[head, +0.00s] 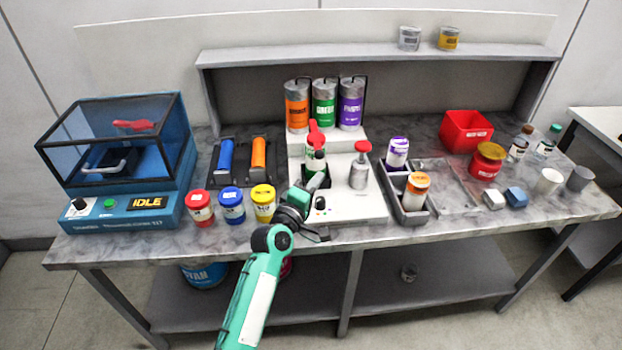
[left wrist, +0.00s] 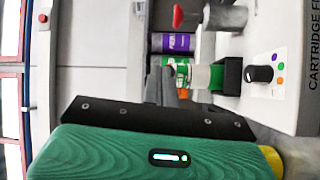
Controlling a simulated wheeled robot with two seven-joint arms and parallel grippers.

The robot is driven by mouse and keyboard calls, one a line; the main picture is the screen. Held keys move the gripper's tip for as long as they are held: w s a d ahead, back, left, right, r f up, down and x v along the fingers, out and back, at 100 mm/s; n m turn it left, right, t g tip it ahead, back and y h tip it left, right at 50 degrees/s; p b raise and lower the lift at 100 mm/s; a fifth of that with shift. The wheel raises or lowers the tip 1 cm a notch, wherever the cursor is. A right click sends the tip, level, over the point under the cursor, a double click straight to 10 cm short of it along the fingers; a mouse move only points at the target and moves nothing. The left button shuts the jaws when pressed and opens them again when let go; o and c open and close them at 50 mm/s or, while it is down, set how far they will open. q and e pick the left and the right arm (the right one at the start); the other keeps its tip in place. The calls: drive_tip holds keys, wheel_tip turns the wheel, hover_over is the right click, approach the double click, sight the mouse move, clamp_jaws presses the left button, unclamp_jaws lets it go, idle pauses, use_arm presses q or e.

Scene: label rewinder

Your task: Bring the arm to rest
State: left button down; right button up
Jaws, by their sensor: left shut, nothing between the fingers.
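My left arm (head: 262,285) reaches up over the front edge of the workbench. My left gripper (head: 320,180) is shut and empty, in front of the white cartridge filling station (head: 365,208). In the left wrist view the closed fingers (left wrist: 165,88) point toward a green-labelled cartridge (left wrist: 202,77) in a black holder (left wrist: 232,76). In the head view that cartridge (head: 315,160) stands just beyond the gripper, under a red-topped lever. Whether the fingertips touch the holder I cannot tell. My right gripper is not in view.
A blue machine (head: 120,215) reading IDLE stands left. Red, blue and yellow jars (head: 232,205) line the front edge left of the gripper. A grey tray (head: 408,215) with two cartridges stands right. A red bin (head: 466,130) is at back right. Floor before the bench is clear.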

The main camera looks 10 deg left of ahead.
use_arm(q)
drive_tip(key=s+a+f+m+g+y, duration=0.1)
drive_tip(key=s+a+f+m+g, duration=0.25)
drive_tip(key=s+f, duration=0.4)
drive_tip(key=s+a+f+m+g+y, duration=0.1)
drive_tip(key=s+a+f+m+g, duration=0.3)
drive_tip(key=s, duration=0.6)
drive_tip(key=s+a+f+m+g+y, duration=0.25)
drive_tip(key=s+a, duration=0.25)
drive_tip(key=s, duration=0.6)
drive_tip(key=s+a+f+m+g+y, duration=0.25)
drive_tip(key=s+a+g, duration=0.2)
drive_tip(key=s, duration=0.75)
drive_tip(key=s+a+f+x, duration=0.1)
drive_tip(key=s+x, duration=0.3)
drive_tip(key=x, duration=1.1)
drive_tip(key=s+a+f+x, duration=0.1)
drive_tip(key=s+x, duration=0.2)
drive_tip(key=x, duration=1.2)
drive_tip(key=s+a+f+g, duration=0.1)
drive_tip(key=s+f, duration=0.8)
drive_tip(key=s+a+f+m, duration=0.1)
drive_tip(key=s+a+f, duration=0.1)
drive_tip(key=s+f, duration=0.8)
drive_tip(key=shift+s+a+g+y+b, duration=0.15)
drive_tip(key=shift+a+g+y+b, duration=0.15)
drive_tip(key=shift+a+g, duration=0.05)
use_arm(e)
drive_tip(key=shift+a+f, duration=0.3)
